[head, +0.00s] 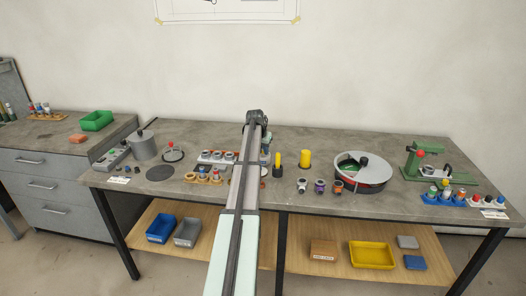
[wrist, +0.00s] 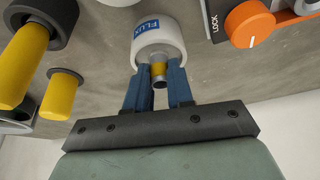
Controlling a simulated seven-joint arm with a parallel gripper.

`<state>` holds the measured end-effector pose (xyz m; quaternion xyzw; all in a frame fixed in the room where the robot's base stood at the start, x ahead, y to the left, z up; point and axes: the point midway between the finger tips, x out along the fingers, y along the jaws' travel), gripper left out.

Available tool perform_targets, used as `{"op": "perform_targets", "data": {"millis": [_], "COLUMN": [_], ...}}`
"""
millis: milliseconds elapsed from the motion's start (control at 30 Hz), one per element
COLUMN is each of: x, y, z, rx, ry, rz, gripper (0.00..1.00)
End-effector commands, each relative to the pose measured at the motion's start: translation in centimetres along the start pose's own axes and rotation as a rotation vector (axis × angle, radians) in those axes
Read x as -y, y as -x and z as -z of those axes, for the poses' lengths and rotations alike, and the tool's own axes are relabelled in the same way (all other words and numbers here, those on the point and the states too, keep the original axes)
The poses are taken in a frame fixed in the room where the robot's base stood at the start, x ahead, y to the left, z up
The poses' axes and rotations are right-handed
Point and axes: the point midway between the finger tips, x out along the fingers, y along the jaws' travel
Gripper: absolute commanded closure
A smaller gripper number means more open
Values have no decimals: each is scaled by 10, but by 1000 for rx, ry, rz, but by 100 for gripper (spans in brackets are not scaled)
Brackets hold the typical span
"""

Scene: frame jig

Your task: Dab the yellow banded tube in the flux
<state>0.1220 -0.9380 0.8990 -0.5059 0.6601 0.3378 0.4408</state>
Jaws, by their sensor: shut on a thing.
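My gripper (wrist: 160,83) has blue fingers and is shut on a short grey metal tube with a yellow band, the yellow banded tube (wrist: 159,72). The white flux pot (wrist: 160,43), with a blue FLUX label, is directly beyond the fingertips in the wrist view. The tube's far end meets or overlaps the pot's near face there; I cannot tell how far it is inside. In the head view my arm covers most of this spot, and the held tube is not discernible.
In the wrist view, an orange knob (wrist: 250,23) marked LOCK is to the right, and two yellow-handled things (wrist: 65,82) are to the left.

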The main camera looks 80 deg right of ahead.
Motion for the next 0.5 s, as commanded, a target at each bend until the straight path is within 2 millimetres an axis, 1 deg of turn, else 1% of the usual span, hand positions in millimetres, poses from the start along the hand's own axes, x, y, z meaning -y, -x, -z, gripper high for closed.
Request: {"op": "perform_targets", "data": {"millis": [500], "x": [0], "y": [24], "z": [10], "rx": [0], "ry": [0], "rz": [0], "gripper": [100]}}
